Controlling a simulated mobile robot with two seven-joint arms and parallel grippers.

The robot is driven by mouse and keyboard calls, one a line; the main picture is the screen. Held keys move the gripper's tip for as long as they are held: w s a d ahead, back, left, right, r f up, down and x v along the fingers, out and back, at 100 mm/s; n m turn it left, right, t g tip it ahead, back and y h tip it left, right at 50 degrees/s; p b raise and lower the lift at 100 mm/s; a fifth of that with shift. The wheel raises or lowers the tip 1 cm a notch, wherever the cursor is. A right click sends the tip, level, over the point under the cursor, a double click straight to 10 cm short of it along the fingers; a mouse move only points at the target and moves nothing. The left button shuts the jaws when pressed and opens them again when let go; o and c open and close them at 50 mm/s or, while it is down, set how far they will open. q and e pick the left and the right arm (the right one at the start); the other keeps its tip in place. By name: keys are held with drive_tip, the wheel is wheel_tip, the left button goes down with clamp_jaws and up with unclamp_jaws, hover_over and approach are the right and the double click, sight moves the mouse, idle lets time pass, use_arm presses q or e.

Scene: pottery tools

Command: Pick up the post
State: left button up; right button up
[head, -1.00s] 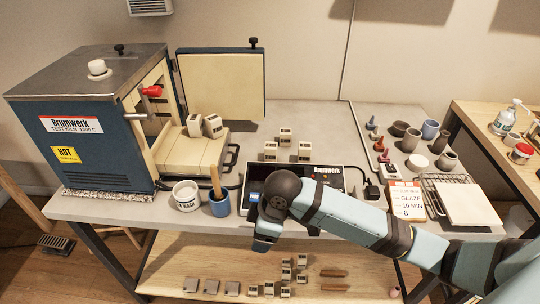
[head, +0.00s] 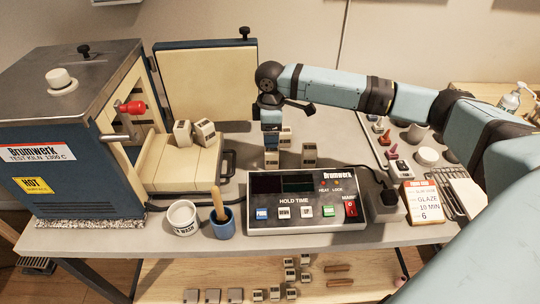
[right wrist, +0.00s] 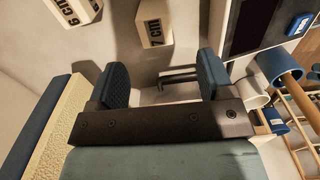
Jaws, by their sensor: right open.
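Several small pale blocks with dark printed labels look like kiln posts. Three stand on the table behind the control box: a front-left post (head: 272,159), a back post (head: 286,138) and a right post (head: 309,155). My right gripper (head: 271,143) points down just over the front-left post, partly hiding the group. In the right wrist view the open, empty jaws (right wrist: 163,77) face a post marked 7 cm (right wrist: 154,24), which lies beyond the fingertips, apart from them. A post marked 6 cm (right wrist: 75,8) is at the upper left. My left gripper is out of view.
The kiln (head: 70,140) stands at left; two more posts (head: 204,131) rest on its pale shelf. The control box (head: 308,200) is in front of the posts. A white pot (head: 183,217) and blue cup (head: 222,224) stand left of it. Cones and small pots are at right.

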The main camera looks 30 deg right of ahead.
sight(272, 154)
wheel_tip(272, 154, down, 4)
drive_tip(key=shift+w+f, duration=0.1)
drive_tip(key=shift+d+f, duration=0.15)
drive_tip(key=shift+f, duration=1.25)
drive_tip(key=shift+d+f, duration=0.15)
drive_tip(key=shift+f, duration=1.2)
drive_tip(key=c, duration=1.1)
